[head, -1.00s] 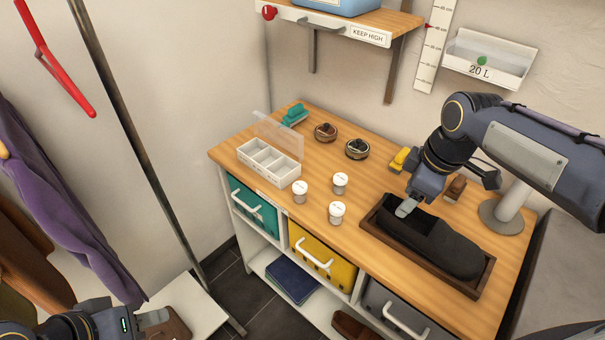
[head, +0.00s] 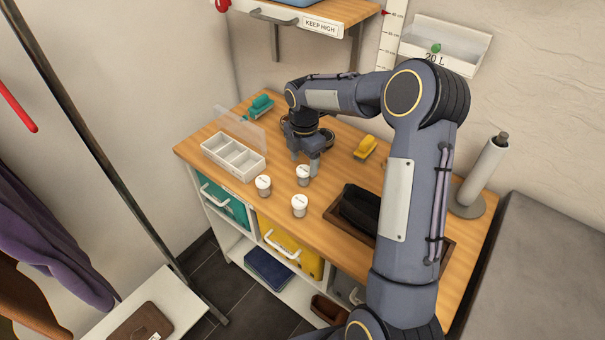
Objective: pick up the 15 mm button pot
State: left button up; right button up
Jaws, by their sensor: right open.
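Three small white-capped pots stand on the wooden worktop in the head view: a left one (head: 263,186), a back one (head: 303,175) and a front one (head: 299,205). The marks on their caps are too small to read, so I cannot tell which is the 15 mm button pot. My right gripper (head: 305,163) is open and points down just behind the back pot. One finger shows close to that pot's right side; I cannot tell whether it touches. My left gripper is out of view.
A white compartment box (head: 232,158) with a raised clear lid stands at the left. A teal item (head: 260,106) and a yellow item (head: 366,147) lie farther back. A dark wooden tray (head: 343,222) is at the right, partly behind my right arm.

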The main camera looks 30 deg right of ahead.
jog(key=shift+f, duration=0.95)
jog(key=shift+c, duration=0.2)
jog(key=c, duration=1)
jog(key=shift+r, duration=0.1)
